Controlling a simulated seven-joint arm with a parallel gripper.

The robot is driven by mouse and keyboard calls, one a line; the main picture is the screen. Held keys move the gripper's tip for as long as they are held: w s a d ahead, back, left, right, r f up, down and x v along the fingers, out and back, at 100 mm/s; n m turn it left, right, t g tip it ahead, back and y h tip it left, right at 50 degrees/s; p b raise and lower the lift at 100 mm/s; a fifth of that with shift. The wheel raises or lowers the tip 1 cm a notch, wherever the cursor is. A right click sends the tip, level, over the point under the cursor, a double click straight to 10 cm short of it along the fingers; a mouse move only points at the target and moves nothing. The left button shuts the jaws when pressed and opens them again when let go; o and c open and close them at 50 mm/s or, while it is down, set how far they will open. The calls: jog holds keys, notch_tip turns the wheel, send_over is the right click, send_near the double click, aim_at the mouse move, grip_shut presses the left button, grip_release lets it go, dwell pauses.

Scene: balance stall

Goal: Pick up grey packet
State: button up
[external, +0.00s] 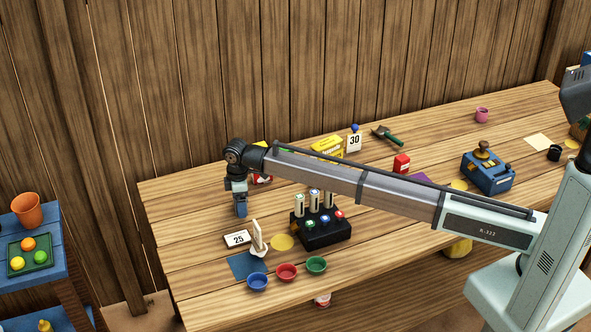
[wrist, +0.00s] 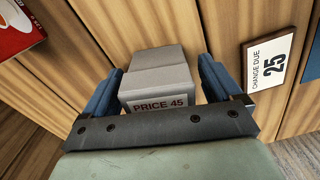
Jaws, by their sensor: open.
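The grey packet (wrist: 155,70) is a box with a "PRICE 45" label on its side, seen in the wrist view on the wooden table. My gripper (wrist: 160,88) is open, with one blue finger on each side of the packet. Small gaps seem to show between the fingers and the packet, and I cannot tell whether either finger touches it. In the external view my gripper (external: 240,210) points down over the left part of the table. The packet is not clearly visible there, hidden by my gripper.
A "CHANGE DUE 25" card (wrist: 268,61) lies right of my gripper. A red packet (wrist: 15,28) is at upper left. Bare planks lie left of my gripper.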

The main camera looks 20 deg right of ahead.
jog(key=shift+f, duration=0.1)
jog(key=c, duration=1.1)
jog(key=shift+c, duration=0.2)
